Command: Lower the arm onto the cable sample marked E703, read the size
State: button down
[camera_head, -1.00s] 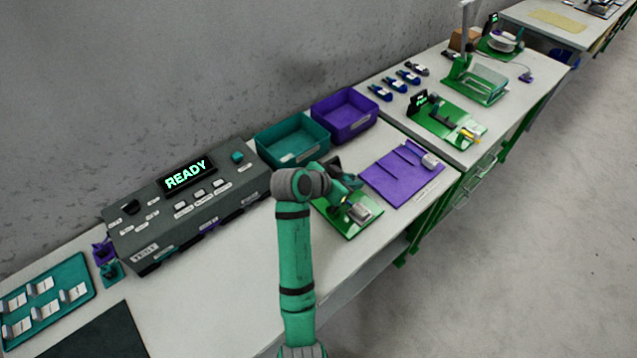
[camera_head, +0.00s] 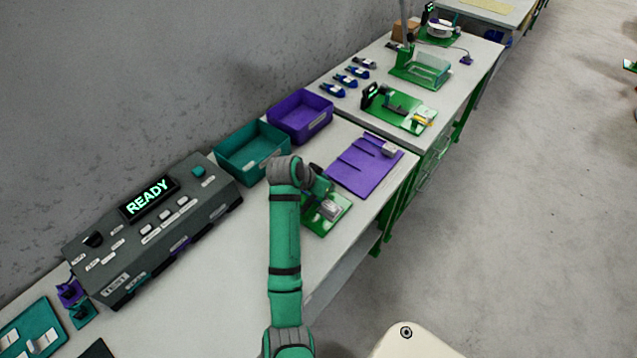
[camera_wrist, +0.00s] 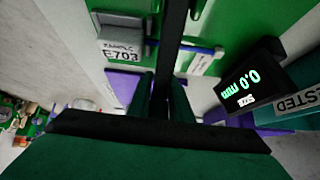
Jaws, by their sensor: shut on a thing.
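The grey sample block marked E703 (camera_wrist: 122,50) sits on a green plate (camera_wrist: 228,20) in the wrist view. A blue cable (camera_wrist: 197,48) runs from it to the right, passing behind a black bar (camera_wrist: 175,35). My gripper (camera_wrist: 166,90) is shut on this bar, which looks like the gauge's arm. Whether the bar touches the cable I cannot tell. The gauge display (camera_wrist: 240,88) reads 0.0 mm. In the head view the green plate (camera_head: 318,226) and grey block (camera_head: 329,209) show beside my arm, which hides my fingers.
A grey test box (camera_head: 150,230) showing READY stands left. A teal bin (camera_head: 250,150) and a purple bin (camera_head: 301,117) stand behind. A purple board (camera_head: 365,167) lies right of the plate. Another green gauge stand (camera_head: 400,108) is farther along. Bare tabletop lies left of my arm.

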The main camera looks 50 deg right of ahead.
aim_at(311, 199)
jog(key=shift+a+f, duration=0.15)
jog(key=shift+f, duration=0.35)
jog(key=c, duration=1.6)
grip_release()
jog(key=shift+r, duration=0.3)
jog(key=shift+a+r, duration=0.1)
jog(key=shift+r, duration=0.1)
jog(key=v, duration=1)
